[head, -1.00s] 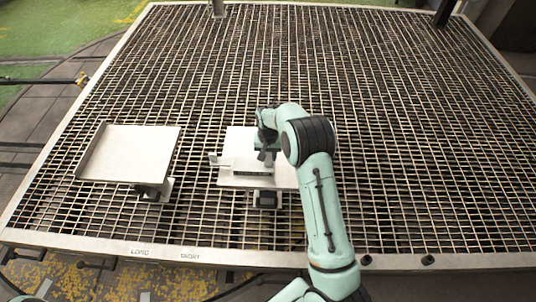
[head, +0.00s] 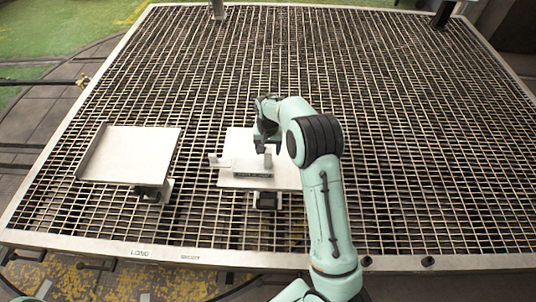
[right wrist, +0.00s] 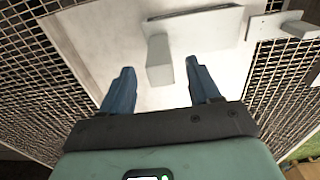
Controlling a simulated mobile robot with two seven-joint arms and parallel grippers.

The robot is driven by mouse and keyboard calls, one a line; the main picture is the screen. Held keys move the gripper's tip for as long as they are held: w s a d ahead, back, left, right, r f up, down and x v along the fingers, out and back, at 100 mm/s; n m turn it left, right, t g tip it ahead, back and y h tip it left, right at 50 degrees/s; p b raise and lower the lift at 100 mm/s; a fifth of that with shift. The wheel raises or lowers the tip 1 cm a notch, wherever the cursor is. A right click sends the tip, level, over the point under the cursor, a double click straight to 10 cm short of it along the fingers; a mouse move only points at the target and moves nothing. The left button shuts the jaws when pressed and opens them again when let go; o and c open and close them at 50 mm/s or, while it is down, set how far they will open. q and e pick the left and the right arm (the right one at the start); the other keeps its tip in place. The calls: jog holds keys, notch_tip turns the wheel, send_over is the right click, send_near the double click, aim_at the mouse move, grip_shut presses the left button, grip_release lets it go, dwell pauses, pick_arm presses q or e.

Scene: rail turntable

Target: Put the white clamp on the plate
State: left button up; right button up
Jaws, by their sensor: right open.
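My left gripper is not in view.
A second pale plate with a raised left edge (head: 130,153) lies to the left, with a small bracket (head: 155,191) at its front. A small pale tab (right wrist: 280,25) sticks out near the clamp. The grating is clear to the right and back.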

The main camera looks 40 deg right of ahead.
notch_tip(320, 180, up, 7)
jog(key=shift+s+r, duration=0.1)
jog(key=shift+r, duration=0.05)
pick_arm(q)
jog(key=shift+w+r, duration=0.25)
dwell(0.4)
